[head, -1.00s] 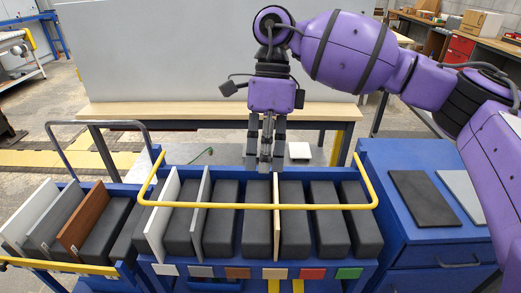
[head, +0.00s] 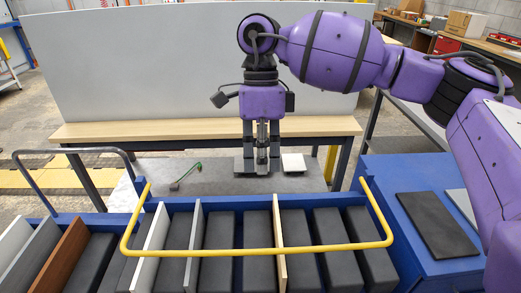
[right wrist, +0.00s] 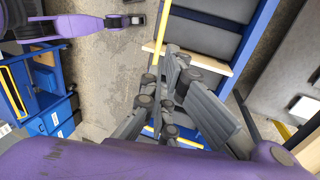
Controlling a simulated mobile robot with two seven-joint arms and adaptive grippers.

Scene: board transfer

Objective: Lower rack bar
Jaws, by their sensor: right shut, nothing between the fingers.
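The rack bar (head: 255,250) is a yellow U-shaped tube. In the head view its long front run crosses over the slots of the blue rack (head: 345,199), and its ends slope back to the rack's rear corners. My right gripper (head: 262,172) points down beyond the rack's rear edge, apart from the bar's front run. Its fingers are shut and empty. In the right wrist view, the right gripper's fingers (right wrist: 180,95) hide part of a yellow bar (right wrist: 162,30). A purple arm end with dark fingers, seemingly my left gripper (right wrist: 125,21), shows small at upper left; its opening is unclear.
Dark padded blocks and upright boards, including a white board (head: 155,242) and a brown board (head: 62,255), fill the rack and the cart at left. A grey surface behind carries a small pale block (head: 293,162). A blue cabinet (head: 425,180) stands at right.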

